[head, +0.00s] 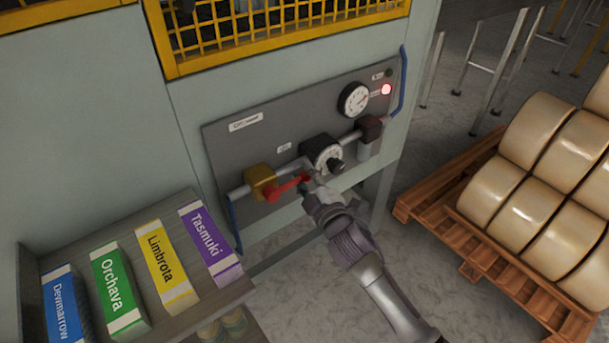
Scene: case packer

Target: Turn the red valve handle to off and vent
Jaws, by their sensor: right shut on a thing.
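The red valve handle (287,188) sits on a yellow valve body (260,178) at the lower left of a dark grey panel (225,140). The handle points to the right, roughly along the pipe and slightly upward. My right gripper (308,180) is shut on the handle's free right end, and its fingers partly hide that end. A black-and-white dial (326,157) is just above the gripper. My left gripper is not in view.
A round gauge (354,99) and a lit red lamp (386,89) are at the panel's upper right. A shelf at lower left holds several labelled boxes, including a purple one (211,243). A wooden pallet (430,207) with large rolls stands at right.

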